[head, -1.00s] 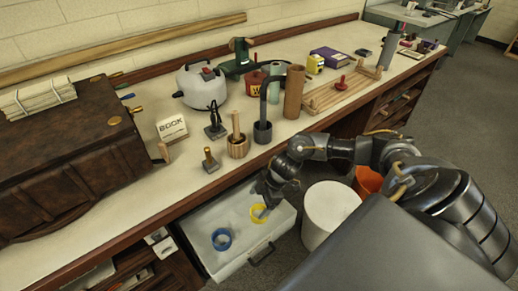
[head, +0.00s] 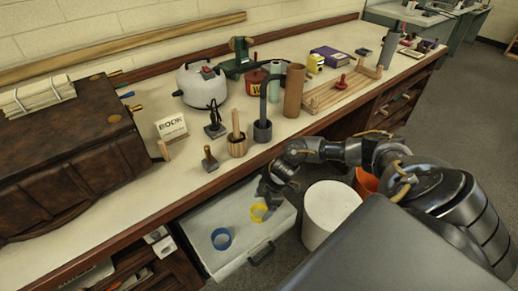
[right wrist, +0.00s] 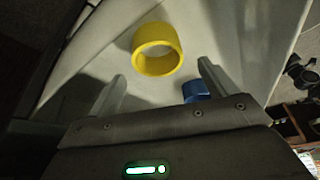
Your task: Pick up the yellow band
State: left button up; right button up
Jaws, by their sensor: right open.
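The yellow band (head: 259,212) lies in the open white drawer (head: 234,257) below the bench; it also shows in the right wrist view (right wrist: 157,50). It is a short, wide ring with an open middle. My right gripper (head: 268,205) is inside the drawer area, over the band. In the right wrist view my right gripper (right wrist: 163,88) is open, with nothing between its fingers, and the band is beyond the fingertips, roughly centred between them. A blue band (head: 221,239) lies in the same drawer to the left, partly hidden behind a finger in the wrist view (right wrist: 195,91). My left gripper is not in view.
A white bin (head: 329,213) stands on the floor right of the drawer, with an orange bucket (head: 368,182) behind it. The bench edge overhangs the drawer's back. A brown chest (head: 65,160), a kettle (head: 203,86) and several tools crowd the benchtop.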

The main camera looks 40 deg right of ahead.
aim_at(259, 216)
jog(key=x, duration=0.4)
jog(key=shift+w+d+f, duration=0.1)
jog(key=shift+d+f, duration=0.05)
jog(key=shift+f, duration=0.25)
jog(key=c, duration=1)
jog(key=shift+r, duration=0.2)
jog(key=shift+c, duration=0.2)
